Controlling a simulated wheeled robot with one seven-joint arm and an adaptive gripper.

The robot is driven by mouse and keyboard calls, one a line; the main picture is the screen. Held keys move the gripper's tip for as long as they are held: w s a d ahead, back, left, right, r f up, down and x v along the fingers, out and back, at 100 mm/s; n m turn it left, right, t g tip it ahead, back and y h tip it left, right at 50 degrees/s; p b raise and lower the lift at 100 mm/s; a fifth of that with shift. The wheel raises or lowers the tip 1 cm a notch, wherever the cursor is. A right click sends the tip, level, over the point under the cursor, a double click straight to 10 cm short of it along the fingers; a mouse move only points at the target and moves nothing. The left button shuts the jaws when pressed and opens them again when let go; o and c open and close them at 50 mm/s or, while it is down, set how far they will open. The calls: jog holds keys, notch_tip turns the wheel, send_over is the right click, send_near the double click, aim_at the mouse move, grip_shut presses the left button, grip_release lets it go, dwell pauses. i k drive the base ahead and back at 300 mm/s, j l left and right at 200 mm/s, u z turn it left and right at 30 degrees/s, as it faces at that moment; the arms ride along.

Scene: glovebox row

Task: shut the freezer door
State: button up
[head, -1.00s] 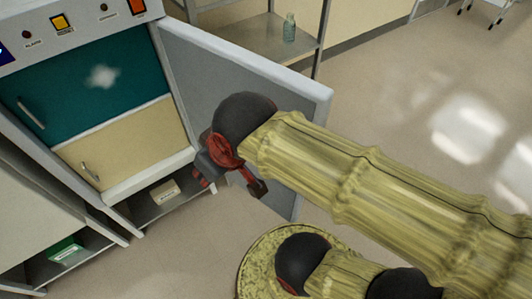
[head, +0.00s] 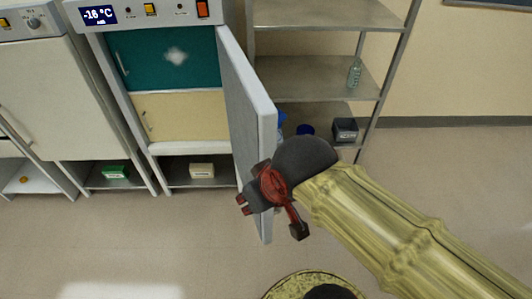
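The freezer (head: 186,150) stands left of centre in the head view, with a lit display reading about -16 °C. Its door (head: 250,125) is open, hinged at the cabinet's right side and swung out towards me. The teal (head: 160,58) and cream (head: 182,115) inner panels are exposed. My gripper (head: 242,205) is low by the door's outer part and overlaps it in the picture. I cannot tell whether it touches the door. Its fingers are small and partly hidden, so their opening is unclear. I see nothing held in it.
A metal shelf rack (head: 325,78) stands behind the door, with a bottle (head: 354,75) and a dark bin (head: 345,130). Another white cabinet (head: 45,90) is at left. Shelves below hold a green box (head: 115,172) and a pale box (head: 202,170). Floor in front is clear.

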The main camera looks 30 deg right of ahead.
aim_at(252, 115)
jog(key=l+u, duration=0.2)
jog(key=l, duration=0.65)
jog(key=l+u, duration=0.25)
jog(key=l, duration=0.65)
jog(key=k, duration=0.05)
